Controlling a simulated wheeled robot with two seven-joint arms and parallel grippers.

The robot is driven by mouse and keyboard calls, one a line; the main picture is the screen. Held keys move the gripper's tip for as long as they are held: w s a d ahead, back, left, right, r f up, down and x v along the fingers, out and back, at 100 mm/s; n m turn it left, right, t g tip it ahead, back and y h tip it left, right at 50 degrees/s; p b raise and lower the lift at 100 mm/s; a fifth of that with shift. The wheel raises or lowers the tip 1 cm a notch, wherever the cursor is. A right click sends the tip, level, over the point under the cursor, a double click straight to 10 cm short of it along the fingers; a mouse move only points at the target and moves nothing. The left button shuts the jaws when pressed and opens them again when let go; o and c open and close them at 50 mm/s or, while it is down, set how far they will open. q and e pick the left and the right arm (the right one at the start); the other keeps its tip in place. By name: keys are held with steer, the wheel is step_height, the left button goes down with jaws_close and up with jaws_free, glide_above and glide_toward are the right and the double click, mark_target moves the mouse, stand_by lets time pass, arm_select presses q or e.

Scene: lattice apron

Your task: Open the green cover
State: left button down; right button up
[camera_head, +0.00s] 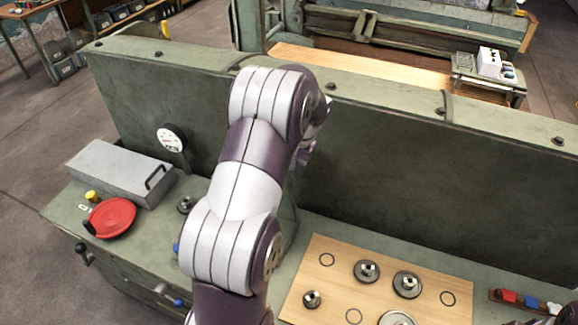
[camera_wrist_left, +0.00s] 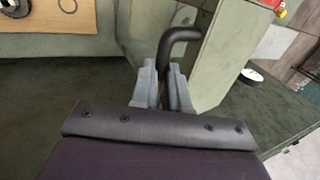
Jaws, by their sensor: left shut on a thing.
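A green cover-like block (camera_wrist_left: 212,58) with a slanted edge stands in the left wrist view. A strip of it shows beside my arm in the head view (camera_head: 289,205). A black bent handle (camera_wrist_left: 179,38) stands in front of the block. The fingers of my left gripper (camera_wrist_left: 163,85) are shut on this handle, with its bend above the fingertips. In the head view my left arm blocks the handle and most of the block, and the gripper is hidden. I cannot tell whether the cover is open. My right gripper is not in view.
A tall green panel (camera_head: 400,150) runs behind the bench. A wooden board (camera_head: 335,290) with several metal discs lies right of my arm. A red disc (camera_head: 112,217), a yellow knob (camera_head: 92,196) and a grey box (camera_head: 120,172) with a handle are on the left.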

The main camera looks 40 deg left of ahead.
arm_select(q)
steer(key=shift+s+f, duration=0.25)
steer(key=shift+f, duration=0.05)
steer(key=c, duration=1.2)
jaws_free()
steer(key=shift+o, duration=0.4)
steer(key=shift+w+a+r, duration=0.1)
steer(key=shift+w+a, duration=0.05)
steer(key=shift+a, duration=0.15)
steer(key=shift+r, duration=0.1)
steer(key=p+v, duration=0.8)
steer(key=v, duration=0.4)
steer(key=shift+r+p, duration=0.2)
steer(key=shift+p, duration=0.2)
steer(key=shift+d, duration=0.1)
